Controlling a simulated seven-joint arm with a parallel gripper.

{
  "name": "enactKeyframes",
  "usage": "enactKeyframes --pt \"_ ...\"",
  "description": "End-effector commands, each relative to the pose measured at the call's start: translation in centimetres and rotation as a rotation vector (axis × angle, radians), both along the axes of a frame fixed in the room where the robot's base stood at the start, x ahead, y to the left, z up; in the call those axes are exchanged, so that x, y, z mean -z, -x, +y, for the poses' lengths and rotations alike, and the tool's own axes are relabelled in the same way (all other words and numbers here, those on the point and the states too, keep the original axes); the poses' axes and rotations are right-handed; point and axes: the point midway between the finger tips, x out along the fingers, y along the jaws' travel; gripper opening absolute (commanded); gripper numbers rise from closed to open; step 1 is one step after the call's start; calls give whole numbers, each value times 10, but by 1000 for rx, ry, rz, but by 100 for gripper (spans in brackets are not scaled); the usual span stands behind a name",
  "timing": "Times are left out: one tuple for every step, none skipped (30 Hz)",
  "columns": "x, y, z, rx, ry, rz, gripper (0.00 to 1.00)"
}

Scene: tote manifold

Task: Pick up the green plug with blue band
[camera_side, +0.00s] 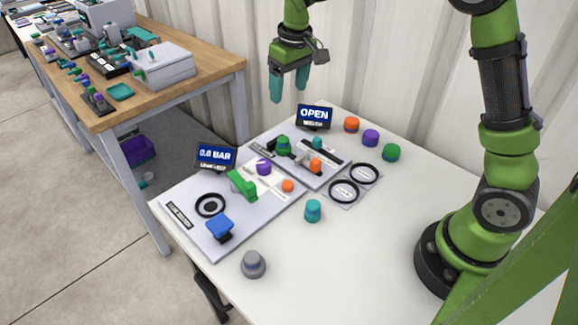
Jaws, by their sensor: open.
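A green plug with what looks like a blue band (284,146) stands on the rear grey plate (318,182), beside dark fittings. Another green plug (391,152) stands on the bare table at the right end of a short row; its band is too small to make out. My gripper (289,88) has teal fingers pointing down, apart and empty. It hangs in the air above the back of the table, higher in the picture than both green plugs and touching neither.
An orange plug (351,124) and a purple plug (370,138) share the row. An OPEN display (313,116) and a 0.8 BAR display (215,156) stand upright. A teal plug (313,211) and a grey knob (253,264) stand in front. The table's front right is clear.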

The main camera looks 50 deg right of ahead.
Motion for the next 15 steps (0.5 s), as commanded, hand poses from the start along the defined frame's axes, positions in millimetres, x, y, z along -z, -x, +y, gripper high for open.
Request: enactKeyframes --pt "6 2 0 -9 0 14 74" --pt "9 2 0 -12 -1 15 74" --pt "15 2 0 -14 0 15 74" --pt "21 1 0 -14 0 16 74" --pt "27 1 0 -14 0 17 74" --pt "35 0 0 -14 0 16 74" --pt "42 -1 0 -13 0 17 74" --pt "49 -2 0 -13 0 18 74" --pt "58 -3 0 -12 -2 17 74" --pt "64 -3 0 -12 -2 16 74" --pt "71 -4 0 -13 0 16 74" --pt "79 -5 0 -12 -2 16 74" --pt "86 -6 0 -11 -2 16 74" --pt "91 -7 0 -11 -2 15 74" --pt "97 -8 0 -11 -2 15 74"
